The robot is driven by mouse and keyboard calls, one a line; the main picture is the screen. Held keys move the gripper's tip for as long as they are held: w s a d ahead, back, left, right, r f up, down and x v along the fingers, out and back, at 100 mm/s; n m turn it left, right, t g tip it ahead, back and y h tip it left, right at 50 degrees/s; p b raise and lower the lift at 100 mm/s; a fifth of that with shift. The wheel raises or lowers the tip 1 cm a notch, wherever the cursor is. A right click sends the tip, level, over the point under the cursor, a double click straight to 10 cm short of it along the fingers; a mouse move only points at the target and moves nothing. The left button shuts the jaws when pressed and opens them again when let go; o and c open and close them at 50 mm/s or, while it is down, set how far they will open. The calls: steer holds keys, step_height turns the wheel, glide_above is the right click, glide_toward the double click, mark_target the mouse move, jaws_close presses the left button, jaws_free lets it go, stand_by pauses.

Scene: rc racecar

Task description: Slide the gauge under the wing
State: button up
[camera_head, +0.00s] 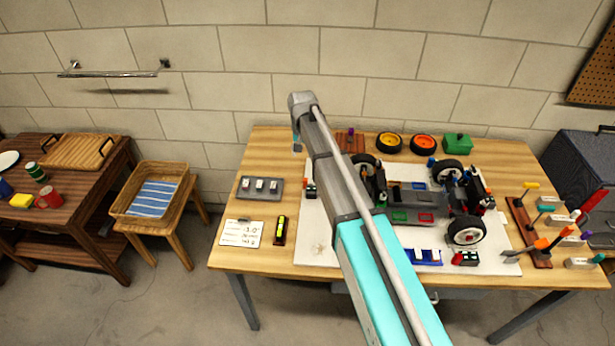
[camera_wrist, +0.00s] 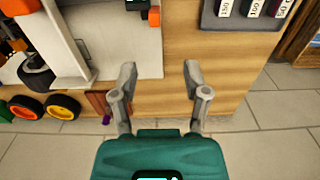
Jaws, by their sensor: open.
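My gripper (camera_wrist: 160,73) is open and empty in the wrist view, its fingers over the wooden table edge. In the head view, my arm's end hangs above the table's back left. The racecar (camera_head: 405,205) stands on a white board, partly hidden by my arm. A pale upright panel at the car's end, possibly the wing (camera_wrist: 69,38), is left of my gripper in the wrist view. I cannot tell for sure which thing is the gauge.
A grey tray (camera_head: 246,194) with labelled pieces and a card (camera_head: 242,233) lie on the table's left. Loose wheels (camera_head: 389,143) and a green box (camera_head: 457,143) line the back. A tool rack (camera_head: 530,240) stands right.

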mark_target(305, 179)
steer(key=shift+w+d, duration=0.15)
steer(key=shift+d, duration=0.2)
steer(key=shift+f, duration=0.15)
step_height(305, 179, down, 14)
steer(key=b, duration=1.3)
steer(key=shift+r+b, duration=0.25)
steer(key=shift+b, duration=0.15)
jaws_close()
